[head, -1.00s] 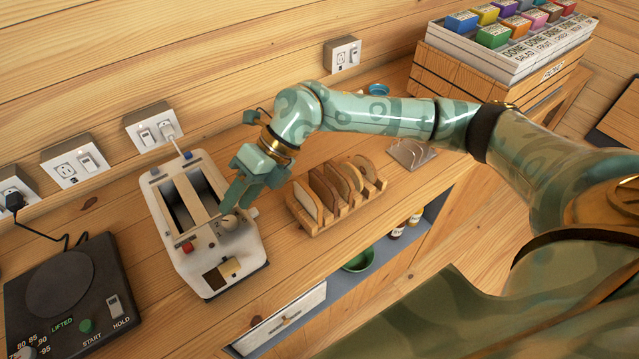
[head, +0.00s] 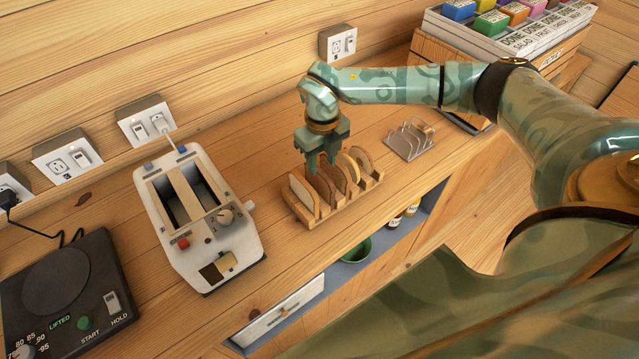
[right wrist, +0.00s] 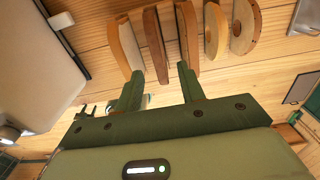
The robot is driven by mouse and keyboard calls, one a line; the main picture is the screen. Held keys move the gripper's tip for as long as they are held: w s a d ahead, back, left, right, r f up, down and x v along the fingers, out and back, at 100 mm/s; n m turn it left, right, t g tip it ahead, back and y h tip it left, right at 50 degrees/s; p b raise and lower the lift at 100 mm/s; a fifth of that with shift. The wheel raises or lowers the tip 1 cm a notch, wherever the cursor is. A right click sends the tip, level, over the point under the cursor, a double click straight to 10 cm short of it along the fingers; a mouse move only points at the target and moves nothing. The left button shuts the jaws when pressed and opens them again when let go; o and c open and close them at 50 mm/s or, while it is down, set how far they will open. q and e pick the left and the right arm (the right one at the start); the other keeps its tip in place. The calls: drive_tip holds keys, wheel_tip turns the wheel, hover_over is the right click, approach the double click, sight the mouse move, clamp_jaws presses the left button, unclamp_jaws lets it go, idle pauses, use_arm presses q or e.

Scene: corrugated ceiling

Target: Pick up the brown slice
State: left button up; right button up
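Several bread slices stand upright in a slotted wooden rack (head: 338,211) on the counter. The brown slice (head: 325,190), darker than its neighbours, is second from the left, between a pale slice (head: 303,196) and a tan slice (head: 341,180). My right gripper (head: 322,167) points down just above the rack's left half. In the right wrist view its fingers (right wrist: 160,72) are open and empty, with the brown slice (right wrist: 154,42) lined up between the fingertips. Whether the fingers flank its top edge cannot be told. My left gripper is not in view.
A white toaster (head: 228,248) with empty slots stands left of the rack. A metal rack (head: 409,139) is to the right and a black hot plate (head: 95,290) at the left. Wall outlets line the back, and a shelf with a green bowl (head: 356,248) lies below the counter's front edge.

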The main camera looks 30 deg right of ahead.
sight(319, 170)
drive_tip(key=f, duration=0.5)
drive_tip(key=shift+w+a+f, duration=0.1)
drive_tip(key=shift+w, duration=0.3)
clamp_jaws()
